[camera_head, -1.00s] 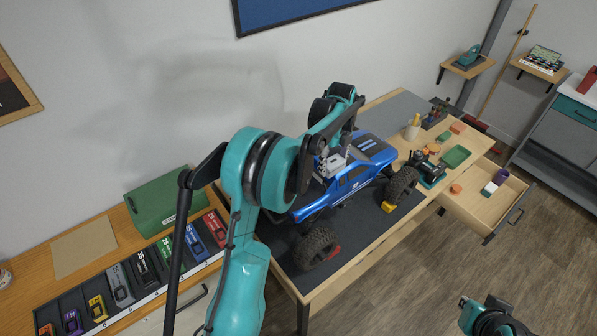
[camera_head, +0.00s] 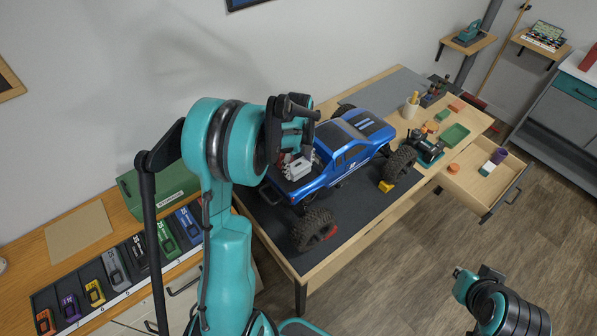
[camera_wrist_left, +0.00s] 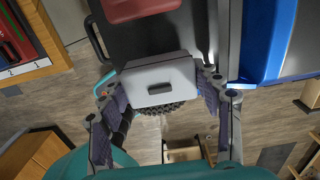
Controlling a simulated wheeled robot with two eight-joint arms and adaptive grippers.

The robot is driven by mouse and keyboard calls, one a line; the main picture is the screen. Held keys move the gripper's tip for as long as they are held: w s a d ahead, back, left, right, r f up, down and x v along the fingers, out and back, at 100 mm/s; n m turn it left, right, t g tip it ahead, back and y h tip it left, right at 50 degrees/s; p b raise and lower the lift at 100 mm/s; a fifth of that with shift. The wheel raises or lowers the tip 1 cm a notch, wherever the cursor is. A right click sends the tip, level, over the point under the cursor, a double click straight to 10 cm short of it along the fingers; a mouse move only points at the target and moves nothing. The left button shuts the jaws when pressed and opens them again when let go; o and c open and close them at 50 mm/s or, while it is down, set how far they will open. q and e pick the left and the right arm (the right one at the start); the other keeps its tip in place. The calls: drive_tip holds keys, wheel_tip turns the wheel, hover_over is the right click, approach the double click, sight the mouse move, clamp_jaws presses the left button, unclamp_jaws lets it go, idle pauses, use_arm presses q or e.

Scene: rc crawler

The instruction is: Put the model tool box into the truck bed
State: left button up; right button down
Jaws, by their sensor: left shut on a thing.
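The model tool box (camera_head: 297,168) is light grey with a dark handle slot. In the head view it is at the rear bed of the blue truck (camera_head: 352,155); whether it touches the bed floor is unclear. My left gripper (camera_wrist_left: 162,88) is shut on the tool box (camera_wrist_left: 160,74), with one finger on each side. In the head view my left gripper (camera_head: 297,140) hangs over the bed, its fingertips partly hidden. The truck bed's dark floor and blue side wall (camera_wrist_left: 262,40) show in the left wrist view. My right arm is at lower right, with its fingers not clear.
A red object (camera_wrist_left: 135,8) lies beside the tool box in the left wrist view. The truck stands on a dark mat (camera_head: 290,245) on the wooden table. An open drawer (camera_head: 487,190) projects at the right.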

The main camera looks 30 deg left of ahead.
sight(298, 171)
use_arm(q)
wheel_tip(298, 171, down, 3)
drive_tip(key=shift+w+f, duration=0.1)
drive_tip(key=shift+w, duration=0.05)
drive_tip(key=o, duration=1.2)
drive_tip(key=shift+c, duration=0.2)
